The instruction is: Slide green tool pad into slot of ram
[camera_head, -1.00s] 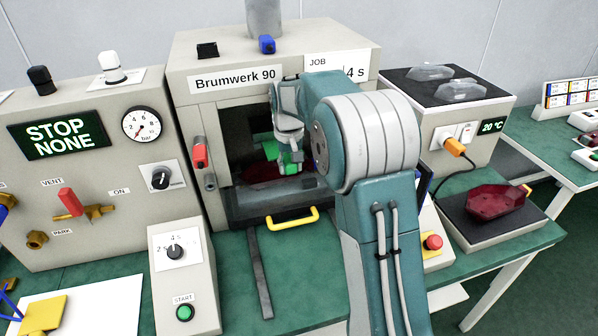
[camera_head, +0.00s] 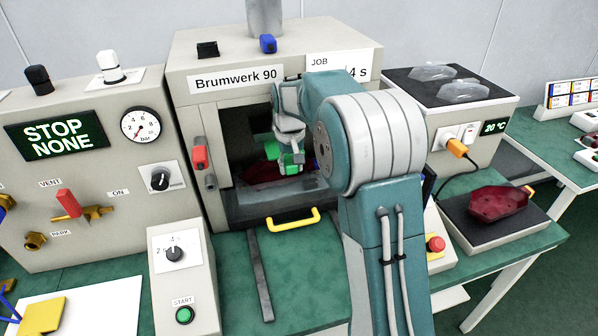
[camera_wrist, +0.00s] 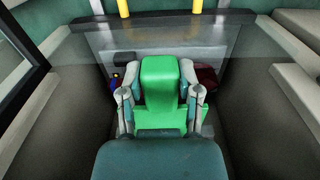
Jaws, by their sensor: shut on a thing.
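The green tool pad (camera_wrist: 160,85) is between the two fingers of my gripper (camera_wrist: 160,98) in the wrist view, and the fingers are shut on it. In the head view my gripper (camera_head: 290,158) reaches into the open front of the Brumwerk 90 machine (camera_head: 230,84), with part of the green pad (camera_head: 291,160) showing at the fingers. More green shows just above, near the ram area, but I cannot tell its shape. The ram's slot is hidden or too dark to make out. I cannot tell whether the pad touches the ram.
A dark red part (camera_head: 260,172) lies inside the machine below my gripper; it partly shows in the wrist view (camera_wrist: 206,78). The yellow handle (camera_head: 293,221) is at the machine's lower front. The machine walls stand close on both sides. Another red lamp part (camera_head: 498,203) lies on the right stand.

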